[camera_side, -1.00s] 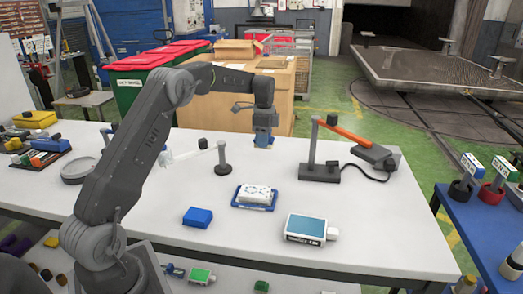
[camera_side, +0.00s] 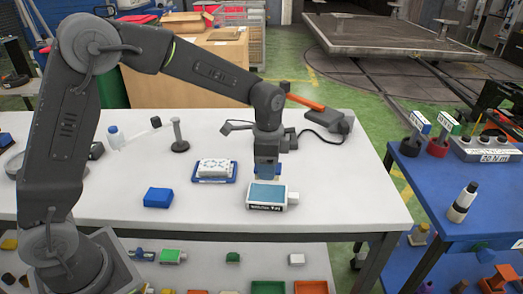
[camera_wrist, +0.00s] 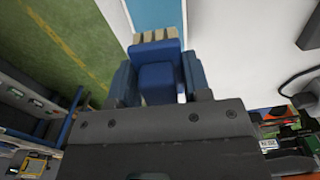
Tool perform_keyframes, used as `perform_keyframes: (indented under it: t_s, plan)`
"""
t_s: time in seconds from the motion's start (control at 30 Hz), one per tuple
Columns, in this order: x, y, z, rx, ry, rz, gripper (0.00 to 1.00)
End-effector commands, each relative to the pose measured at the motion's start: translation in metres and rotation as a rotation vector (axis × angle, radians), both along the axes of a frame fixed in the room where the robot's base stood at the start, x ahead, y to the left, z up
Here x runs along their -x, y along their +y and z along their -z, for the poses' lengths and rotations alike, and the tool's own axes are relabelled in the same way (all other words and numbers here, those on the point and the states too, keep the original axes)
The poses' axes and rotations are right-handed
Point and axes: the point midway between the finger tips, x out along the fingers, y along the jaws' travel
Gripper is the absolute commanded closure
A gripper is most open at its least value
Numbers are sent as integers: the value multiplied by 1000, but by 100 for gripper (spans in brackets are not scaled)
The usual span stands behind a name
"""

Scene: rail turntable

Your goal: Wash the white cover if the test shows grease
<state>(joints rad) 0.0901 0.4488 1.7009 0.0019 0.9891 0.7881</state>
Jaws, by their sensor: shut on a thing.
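The white cover (camera_side: 214,167), with dark markings on top, lies in a blue tray (camera_side: 196,181) on the white table. My gripper (camera_side: 266,172) is to its right, pointing down just over a white box with a teal top (camera_side: 268,194). In the wrist view my gripper (camera_wrist: 156,75) is shut on a blue piece (camera_wrist: 156,52) with a row of beige tips, perhaps a brush. The tips point toward a teal surface (camera_wrist: 157,14). I cannot tell whether they touch it. No grease can be made out on the cover.
A blue block (camera_side: 158,197) lies at the table's front left. Behind stand a grey post (camera_side: 179,137) and a stand with an orange arm (camera_side: 306,103); its cable runs on the table. A blue table (camera_side: 440,180) stands at the right. The white table's right front is clear.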

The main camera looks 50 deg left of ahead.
Motion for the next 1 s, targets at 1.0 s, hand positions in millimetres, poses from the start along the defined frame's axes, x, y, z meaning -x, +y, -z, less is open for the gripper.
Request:
perform_keyframes:
  t_s: [1.0]
  plan:
    - [1, 0, 47, 1, 1, 0, 75]
